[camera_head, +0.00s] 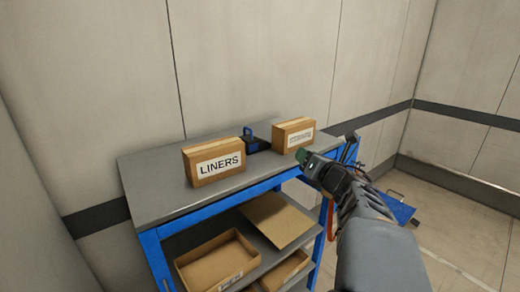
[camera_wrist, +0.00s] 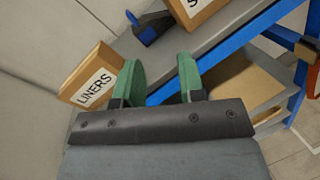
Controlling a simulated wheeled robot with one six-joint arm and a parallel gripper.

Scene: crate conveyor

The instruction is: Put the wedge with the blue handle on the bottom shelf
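The dark wedge with the blue handle (camera_head: 250,138) stands on the grey top of the blue-framed shelf unit, between two cardboard boxes. It also shows at the top of the wrist view (camera_wrist: 148,30), beyond my fingers. My gripper (camera_head: 305,160) is above the right front part of the unit, apart from the wedge. In the wrist view its green fingers (camera_wrist: 160,78) are spread with nothing between them. A lower grey shelf (camera_head: 204,236) holds cardboard pieces. The unit's lowest part is cut off by the head view's bottom edge.
The LINERS box (camera_head: 214,161) stands left of the wedge, and another labelled box (camera_head: 293,135) stands right of it. An open cardboard tray (camera_head: 218,279) and a flat cardboard piece (camera_head: 275,219) occupy the lower shelf. The top's left end is bare. A wall stands close behind.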

